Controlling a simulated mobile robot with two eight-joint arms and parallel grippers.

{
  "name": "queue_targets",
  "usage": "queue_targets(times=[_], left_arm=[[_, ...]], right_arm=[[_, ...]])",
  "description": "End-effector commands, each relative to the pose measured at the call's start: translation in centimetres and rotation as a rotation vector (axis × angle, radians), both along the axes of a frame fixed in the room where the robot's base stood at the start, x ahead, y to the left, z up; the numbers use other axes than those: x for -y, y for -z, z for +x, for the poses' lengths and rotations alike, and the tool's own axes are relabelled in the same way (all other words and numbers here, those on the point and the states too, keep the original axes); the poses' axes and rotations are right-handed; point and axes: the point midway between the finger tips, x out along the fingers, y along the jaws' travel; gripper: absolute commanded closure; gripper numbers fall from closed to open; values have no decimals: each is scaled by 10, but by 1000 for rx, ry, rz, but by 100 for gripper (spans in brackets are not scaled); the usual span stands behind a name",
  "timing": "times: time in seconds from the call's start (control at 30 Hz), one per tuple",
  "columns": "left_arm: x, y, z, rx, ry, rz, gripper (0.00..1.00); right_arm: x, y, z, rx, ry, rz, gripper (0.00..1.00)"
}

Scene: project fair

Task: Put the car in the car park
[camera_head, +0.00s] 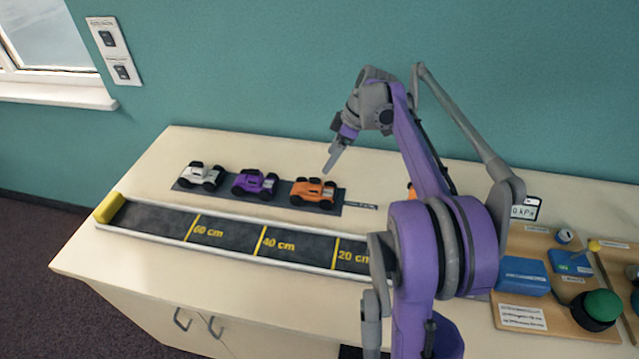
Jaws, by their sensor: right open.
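The car park looks to be the dark grey strip (337,207) on the tabletop. A white car (201,174), a purple car (255,182) and an orange car (315,191) stand upright on it in a row. My right gripper (331,162) is open and empty, pointing down above and just behind the orange car, apart from it. A small orange part (411,191) shows beside my right arm; the arm hides the rest, so I cannot tell what it is. My left gripper is not in view.
A dark track (225,233) with white rims and yellow distance marks runs along the table's front, with a yellow block (109,207) at its left end. At right, a wooden board (550,315) holds a blue box (523,276) and a green button (602,306). The back left tabletop is clear.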

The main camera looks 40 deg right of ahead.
Motion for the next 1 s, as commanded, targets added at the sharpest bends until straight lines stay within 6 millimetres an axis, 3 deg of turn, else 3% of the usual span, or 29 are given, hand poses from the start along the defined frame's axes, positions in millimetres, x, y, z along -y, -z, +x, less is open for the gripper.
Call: queue_targets(times=[0.17, 0.27, 0.37, 0.5, 0.7, 0.9, 1.0], left_arm=[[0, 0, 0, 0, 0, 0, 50], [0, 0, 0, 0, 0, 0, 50], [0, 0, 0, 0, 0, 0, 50], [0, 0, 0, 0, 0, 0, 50], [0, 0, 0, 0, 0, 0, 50], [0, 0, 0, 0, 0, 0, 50], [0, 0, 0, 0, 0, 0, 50]], right_arm=[[-7, -2, -1, -4, 7, -2, 16], [-34, -1, -7, -23, 45, -8, 16], [-82, 4, -21, -48, 123, -25, 16], [-153, 19, -59, -63, 267, -49, 16], [-230, 56, -129, -23, 464, -52, 16], [-269, 97, -186, 42, 607, -10, 16], [-277, 109, -201, 63, 648, 11, 16]])
